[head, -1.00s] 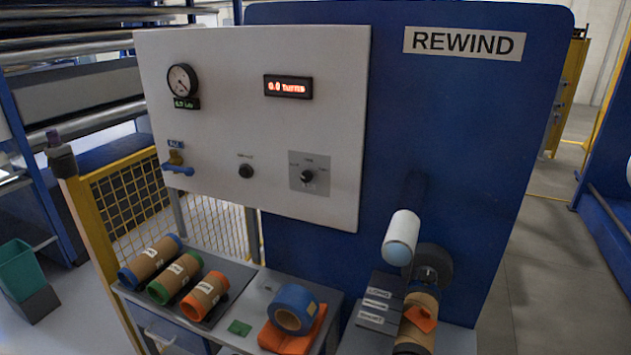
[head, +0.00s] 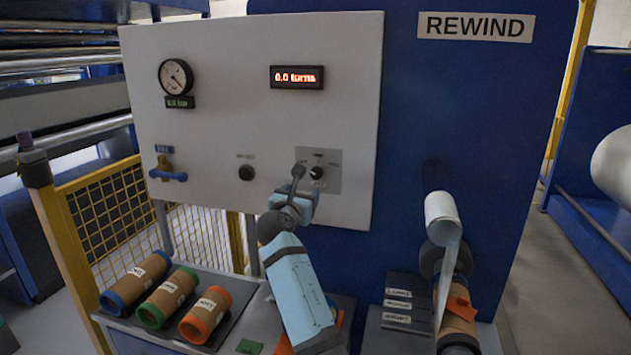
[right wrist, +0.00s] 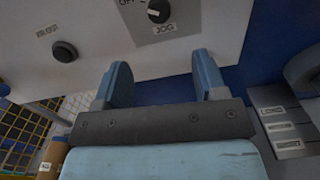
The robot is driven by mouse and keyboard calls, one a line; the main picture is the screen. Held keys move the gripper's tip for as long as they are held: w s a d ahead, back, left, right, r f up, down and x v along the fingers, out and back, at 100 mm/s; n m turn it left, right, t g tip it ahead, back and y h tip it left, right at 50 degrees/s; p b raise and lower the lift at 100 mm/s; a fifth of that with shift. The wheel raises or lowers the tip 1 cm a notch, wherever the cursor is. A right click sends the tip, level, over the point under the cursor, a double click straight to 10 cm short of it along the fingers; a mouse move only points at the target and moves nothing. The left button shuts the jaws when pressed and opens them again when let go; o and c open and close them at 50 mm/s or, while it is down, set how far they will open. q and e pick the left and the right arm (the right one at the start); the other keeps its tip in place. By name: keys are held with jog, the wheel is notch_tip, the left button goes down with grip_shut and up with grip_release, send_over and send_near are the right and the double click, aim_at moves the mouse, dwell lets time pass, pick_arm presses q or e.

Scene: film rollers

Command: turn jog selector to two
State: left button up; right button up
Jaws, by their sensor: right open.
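The jog selector is a black knob (head: 317,173) on a grey plate (head: 332,157) at the lower right of the white panel. The right wrist view shows the knob (right wrist: 158,10) at the top edge, with a white mark and the word JOG below it. The mark's exact setting is hard to read. My right gripper (head: 298,190) is in front of the panel, just left of and below the knob in the head view. In the right wrist view its two blue fingers (right wrist: 161,75) are spread and empty, with the knob beyond them. My left gripper is not in view.
A smaller black knob (head: 246,173) and a blue-handled valve (head: 168,173) sit left on the panel. A display (head: 297,77) reads 0.0 turns. Below, several cores lie on a dark tray (head: 237,309). A white roller (head: 441,207) sticks out at right.

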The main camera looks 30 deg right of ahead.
aim_at(315, 176)
jog(key=p+x, duration=0.1)
jog(key=x, duration=1.2)
jog(key=shift+w, duration=0.15)
jog(key=shift+d, duration=0.1)
jog(key=shift+c, duration=0.6)
jog(key=c, duration=0.8)
